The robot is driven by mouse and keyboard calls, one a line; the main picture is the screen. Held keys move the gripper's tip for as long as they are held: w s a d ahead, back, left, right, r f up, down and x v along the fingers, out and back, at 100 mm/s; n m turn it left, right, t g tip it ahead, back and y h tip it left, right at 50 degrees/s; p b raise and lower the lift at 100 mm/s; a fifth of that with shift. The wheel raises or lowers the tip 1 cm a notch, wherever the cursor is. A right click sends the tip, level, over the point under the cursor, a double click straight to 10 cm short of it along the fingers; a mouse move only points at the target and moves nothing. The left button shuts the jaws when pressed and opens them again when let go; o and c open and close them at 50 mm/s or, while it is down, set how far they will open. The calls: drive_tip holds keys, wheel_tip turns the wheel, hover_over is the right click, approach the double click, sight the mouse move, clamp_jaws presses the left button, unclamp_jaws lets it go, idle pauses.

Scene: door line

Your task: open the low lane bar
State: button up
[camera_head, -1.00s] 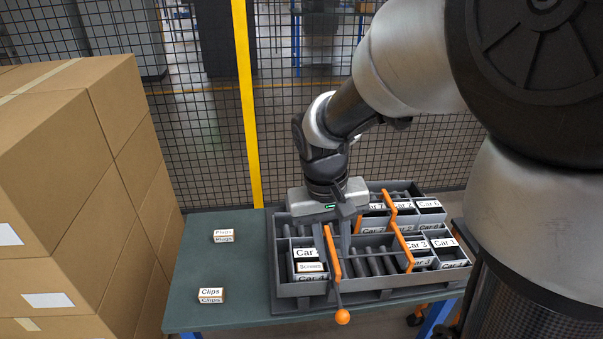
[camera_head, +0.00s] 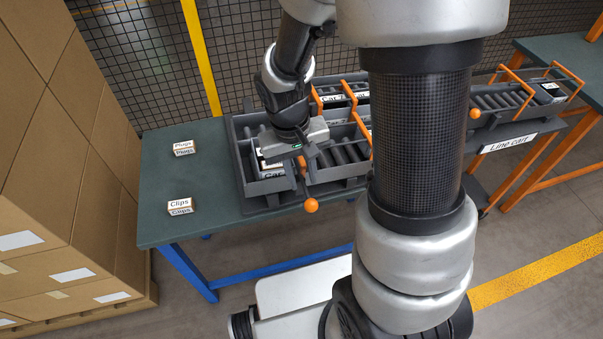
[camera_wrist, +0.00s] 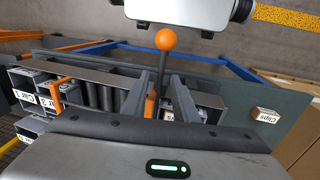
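The low lane bar is an orange bar at the near lane of the grey rack (camera_head: 262,187). Its lever ends in an orange ball (camera_head: 311,205), which sticks out past the rack's front edge. The ball also shows in the wrist view (camera_wrist: 166,39), with the thin dark lever rod running back from it. My gripper (camera_head: 302,164) is low over the front left of the rack. In the wrist view its two fingers (camera_wrist: 163,78) stand apart, one on each side of the rod, and look open. Part of the orange bar (camera_wrist: 150,106) shows beside the left finger. Contact cannot be told.
Boxes marked Plugs (camera_head: 183,147) and Clips (camera_head: 180,206) stand on the green table (camera_head: 215,220), left of the rack. A line cart (camera_head: 510,140) with orange bars and another orange ball (camera_head: 475,113) is at the right. Stacked cartons (camera_head: 50,170) fill the left; wire mesh is behind.

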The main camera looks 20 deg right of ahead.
clamp_jaws()
idle(1.3)
